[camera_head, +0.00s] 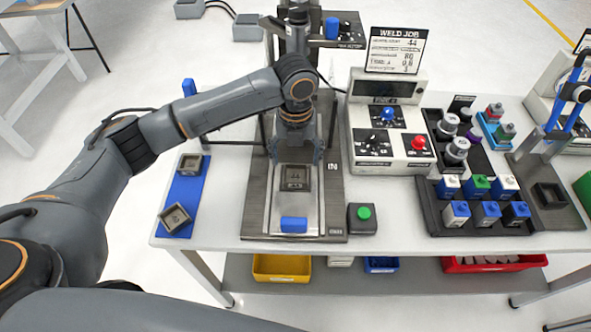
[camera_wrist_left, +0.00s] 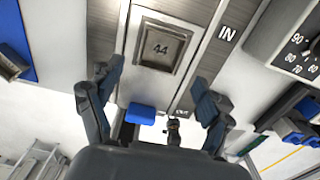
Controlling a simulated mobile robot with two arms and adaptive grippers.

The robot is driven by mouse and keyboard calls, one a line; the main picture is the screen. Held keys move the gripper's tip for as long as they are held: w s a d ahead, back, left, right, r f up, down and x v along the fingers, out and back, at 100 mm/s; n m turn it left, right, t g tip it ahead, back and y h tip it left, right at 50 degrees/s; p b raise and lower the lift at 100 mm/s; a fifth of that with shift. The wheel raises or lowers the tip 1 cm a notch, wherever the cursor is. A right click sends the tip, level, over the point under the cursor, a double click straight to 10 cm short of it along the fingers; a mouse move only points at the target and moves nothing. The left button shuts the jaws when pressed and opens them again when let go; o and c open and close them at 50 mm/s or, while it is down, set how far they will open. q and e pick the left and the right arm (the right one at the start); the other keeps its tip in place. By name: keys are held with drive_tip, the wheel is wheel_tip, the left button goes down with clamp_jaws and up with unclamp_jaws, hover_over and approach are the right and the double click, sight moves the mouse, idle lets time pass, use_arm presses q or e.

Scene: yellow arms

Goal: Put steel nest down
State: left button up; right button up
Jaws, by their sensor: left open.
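A square steel nest marked 44 (camera_head: 295,178) sits flat on the metal slide plate of the fixture (camera_head: 256,205), in front of a blue block (camera_head: 294,224). The nest also shows in the left wrist view (camera_wrist_left: 160,48). My left gripper (camera_head: 297,157) is just behind and above the nest, pointing down. In the left wrist view its two fingers (camera_wrist_left: 153,98) are spread wide with nothing between them, and the nest is apart from them. Two more square nests, one level (camera_head: 190,162) and one tilted (camera_head: 175,217), are on a blue mat (camera_head: 185,190) at the left. My right gripper is not in view.
A control box (camera_head: 390,140) with knobs and a weld job card (camera_head: 396,50) stands right of the fixture. A green button box (camera_head: 362,218) is near the front edge. Black trays (camera_head: 440,222) with weights and coloured blocks fill the right. Bins (camera_head: 282,268) are on the lower shelf.

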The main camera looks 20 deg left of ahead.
use_arm(q)
wheel_tip(320, 180, up, 6)
drive_tip(key=shift+b, duration=0.45)
